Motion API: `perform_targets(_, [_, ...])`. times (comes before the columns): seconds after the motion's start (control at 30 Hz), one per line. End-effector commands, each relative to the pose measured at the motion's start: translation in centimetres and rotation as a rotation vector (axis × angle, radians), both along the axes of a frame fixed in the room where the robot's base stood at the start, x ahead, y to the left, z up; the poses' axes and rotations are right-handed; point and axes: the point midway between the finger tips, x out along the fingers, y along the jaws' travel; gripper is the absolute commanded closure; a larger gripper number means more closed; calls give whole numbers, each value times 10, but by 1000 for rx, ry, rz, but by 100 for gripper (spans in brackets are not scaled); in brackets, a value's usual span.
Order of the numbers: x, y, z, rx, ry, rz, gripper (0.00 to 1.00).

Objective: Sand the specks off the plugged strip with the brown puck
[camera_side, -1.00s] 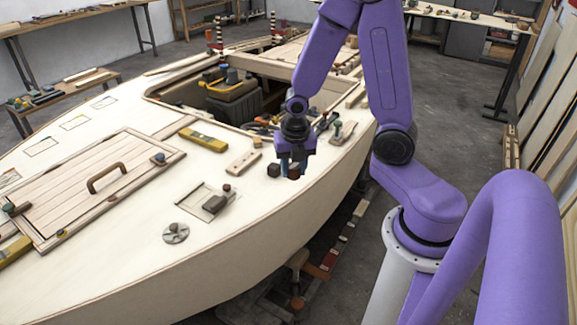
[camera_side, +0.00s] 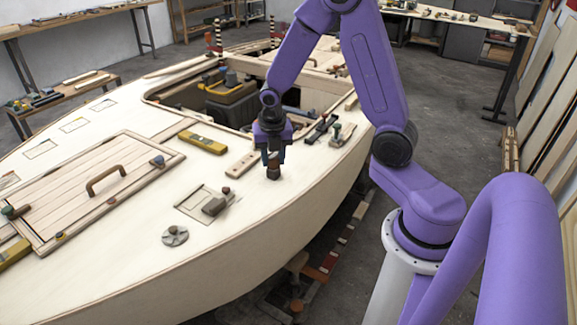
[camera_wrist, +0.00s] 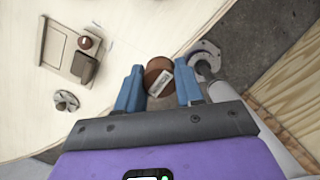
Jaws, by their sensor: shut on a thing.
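The pale plugged strip (camera_side: 243,164) lies on the deck in the side view, with small dark dots along it; I cannot make out specks at this size. My gripper (camera_side: 273,160) is upright just to the right of the strip, close to the deck's curved edge. In the wrist view my gripper (camera_wrist: 158,88) has its blue fingers on either side of the round brown puck (camera_wrist: 155,70), which carries a pale label. The puck (camera_side: 273,173) shows below the fingers in the side view. I cannot tell whether it touches the deck.
A square recess (camera_side: 190,211) with a grey-brown block (camera_side: 215,206) and brown knob lies in front of the strip. A round grey fitting (camera_side: 175,235) is nearer the camera. A yellow level (camera_side: 203,142) lies behind the strip. Clamps stand to the right, near the open cockpit.

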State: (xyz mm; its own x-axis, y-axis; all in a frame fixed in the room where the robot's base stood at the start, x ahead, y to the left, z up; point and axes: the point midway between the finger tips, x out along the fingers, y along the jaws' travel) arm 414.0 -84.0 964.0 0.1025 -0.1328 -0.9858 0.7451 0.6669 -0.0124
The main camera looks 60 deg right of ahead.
Motion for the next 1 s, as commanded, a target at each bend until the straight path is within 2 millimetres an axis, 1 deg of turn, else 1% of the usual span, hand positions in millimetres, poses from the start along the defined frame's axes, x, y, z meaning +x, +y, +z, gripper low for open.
perform_targets(0.03, [16,-6,-1,-2,-1,-6,88])
perform_targets(0.2, [60,-27,-5,-9,3,-11,88])
perform_targets(0.37, [98,-50,-10,-9,5,-13,88])
perform_targets(0.5, [127,-73,-15,-5,8,-12,88])
perform_targets(0.7, [160,-108,-24,7,7,-6,88])
perform_targets(0.83, [174,-126,-29,14,7,-1,88])
perform_targets(1.0, [184,-139,-32,20,4,6,88])
